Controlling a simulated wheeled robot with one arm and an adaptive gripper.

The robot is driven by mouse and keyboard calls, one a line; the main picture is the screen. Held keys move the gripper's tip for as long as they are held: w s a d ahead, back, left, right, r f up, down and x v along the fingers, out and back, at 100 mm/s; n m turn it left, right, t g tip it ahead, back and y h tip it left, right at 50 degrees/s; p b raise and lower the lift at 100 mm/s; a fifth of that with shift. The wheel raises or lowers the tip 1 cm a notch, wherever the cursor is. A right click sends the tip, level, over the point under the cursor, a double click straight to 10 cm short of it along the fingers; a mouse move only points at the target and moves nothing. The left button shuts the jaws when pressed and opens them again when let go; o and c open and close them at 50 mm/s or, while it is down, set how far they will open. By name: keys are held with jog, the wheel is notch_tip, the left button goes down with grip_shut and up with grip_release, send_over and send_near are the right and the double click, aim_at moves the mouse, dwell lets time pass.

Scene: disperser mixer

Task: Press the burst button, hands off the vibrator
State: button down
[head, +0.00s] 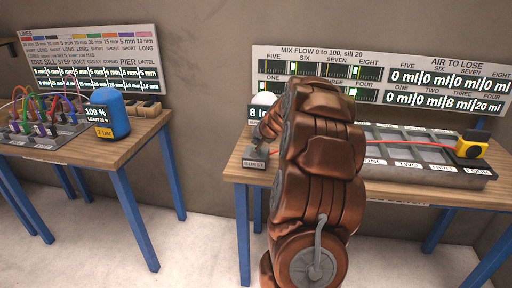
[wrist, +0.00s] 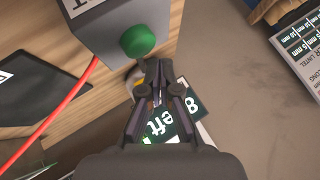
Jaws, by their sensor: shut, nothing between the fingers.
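The burst button is a green round cap (wrist: 138,40) on a small grey box (wrist: 110,22) in the wrist view. In the head view the box, labelled BURST (head: 254,164), sits at the front left of the right table. My gripper (wrist: 158,68) is shut and empty, its tips just beside the green cap; I cannot tell whether they touch. In the head view my arm hides the tips and the cap. A yellow and black device (head: 472,144), possibly the vibrator, sits at the right end of the grey tray, away from my gripper.
A display reading 8 left (wrist: 172,125) stands behind the box, below a white dome (head: 264,98). A red cable (wrist: 62,105) runs from the box. The labelled grey tray (head: 430,183) fills the table's right. A blue canister (head: 110,112) stands on the left table (head: 150,130).

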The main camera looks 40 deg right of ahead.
dwell(0.3)
jog(key=shift+r+p, duration=1.6)
jog(key=shift+r, duration=1)
jog(key=s+a+r+n+g+y, duration=0.1)
jog(key=s+a+n+y, duration=0.15)
jog(key=a, duration=1.05)
jog(key=s+a+n+g+y, duration=0.1)
jog(key=a+n+y, duration=0.15)
jog(key=a, duration=0.95)
jog(key=s+a+n+g, duration=0.3)
jog(key=s+a+n, duration=0.1)
jog(key=s+a, duration=0.8)
jog(key=s+a+f+n+g+h, duration=0.1)
jog(key=s+a+n+g, duration=0.1)
jog(key=s, duration=0.9)
jog(key=s+a+f+n+g+p, duration=0.1)
jog(key=s+a, duration=0.4)
jog(key=s, duration=0.6)
jog(key=shift+s+f+n+g+h, duration=0.3)
jog(key=shift+s+n+g+h, duration=0.15)
jog(key=shift+g, duration=0.75)
